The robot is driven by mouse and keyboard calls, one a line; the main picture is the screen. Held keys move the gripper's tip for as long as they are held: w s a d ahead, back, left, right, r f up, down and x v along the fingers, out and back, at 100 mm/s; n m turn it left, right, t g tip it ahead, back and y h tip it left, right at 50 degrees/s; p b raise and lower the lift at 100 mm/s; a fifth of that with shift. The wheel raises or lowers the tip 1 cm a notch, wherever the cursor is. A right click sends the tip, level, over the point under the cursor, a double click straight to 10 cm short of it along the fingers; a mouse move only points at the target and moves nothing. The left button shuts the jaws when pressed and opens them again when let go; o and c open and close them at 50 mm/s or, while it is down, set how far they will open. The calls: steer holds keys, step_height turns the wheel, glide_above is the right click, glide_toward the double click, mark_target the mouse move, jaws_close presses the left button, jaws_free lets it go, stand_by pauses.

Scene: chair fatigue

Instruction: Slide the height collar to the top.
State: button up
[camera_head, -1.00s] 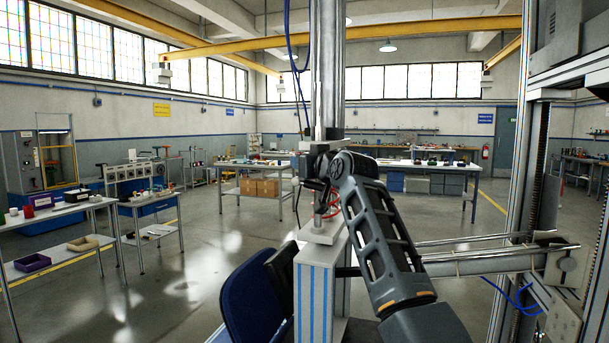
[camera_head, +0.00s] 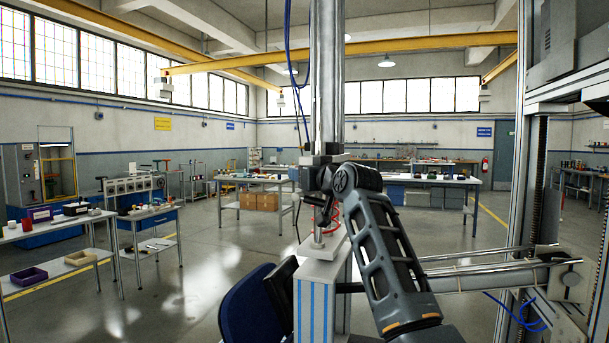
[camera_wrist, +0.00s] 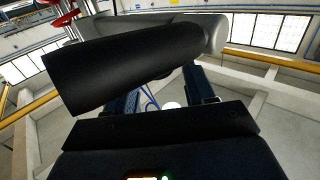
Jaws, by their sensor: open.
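A grey block (camera_head: 312,163), which looks like the height collar, sits at the thin upright rod (camera_head: 318,237) in front of the tall metal column (camera_head: 328,70). Whether it wraps fully around the rod I cannot tell. My gripper (camera_head: 322,205) is beside the rod just below the block, at the end of my dark arm, and is open. Its jaws are small and partly hidden in the head view. In the wrist view a thick black cylinder (camera_wrist: 120,65) crosses close in front of my gripper (camera_wrist: 162,97). I cannot tell contact.
The rod stands on a pale post (camera_head: 322,272) with blue stripes. A dark blue chair (camera_head: 252,308) is at its lower left. A machine frame (camera_head: 525,190) with horizontal rods stands close on the right. Benches (camera_head: 60,230) stand farther off at left; open floor lies between.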

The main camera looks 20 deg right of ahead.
steer(key=shift+s+d+b, duration=0.2)
steer(key=shift+s, duration=0.9)
steer(key=shift+s+d+b, duration=0.15)
steer(key=shift+s+b, duration=0.1)
steer(key=shift+s, duration=0.85)
steer(key=shift+s+d+b, duration=0.2)
steer(key=shift+s, duration=0.9)
